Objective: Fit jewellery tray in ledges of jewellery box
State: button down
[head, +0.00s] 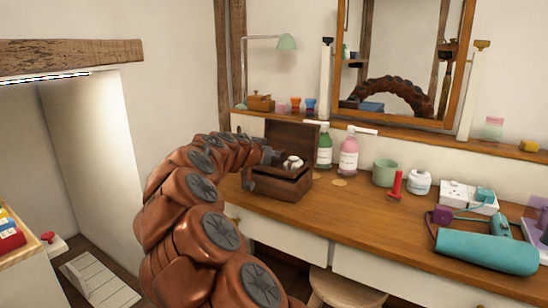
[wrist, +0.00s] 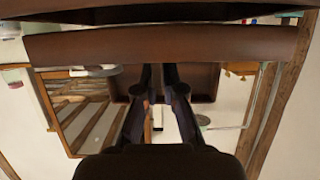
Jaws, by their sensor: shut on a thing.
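The dark brown wooden jewellery box (head: 262,185) stands on the dressing table, its lid (head: 284,134) raised at the back. My gripper (head: 272,157) is over the left side of the box's opening. White rounded items (head: 293,162) show at the opening beside it. In the wrist view, my gripper's fingers (wrist: 158,74) meet a brown wooden piece (wrist: 205,80), which looks like the jewellery tray; they are shut on it. A wide brown panel (wrist: 160,46) crosses above; I cannot tell which part it is. The ledges and the tray's seating are hidden.
The wooden dressing table (head: 350,215) carries a green bottle (head: 324,152) and a pink bottle (head: 348,158) just right of the box. A green cup (head: 385,173), red stand (head: 395,187) and teal roll (head: 485,250) lie farther right. A mirror (head: 400,65) rises behind.

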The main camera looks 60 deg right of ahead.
aim_at(277, 166)
jog(key=shift+f+b, duration=1.85)
jog(key=shift+b, duration=0.6)
dwell(1.7)
jog(key=c, duration=1.2)
grip_release()
jog(key=v, duration=1.2)
jog(key=shift+r, duration=0.1)
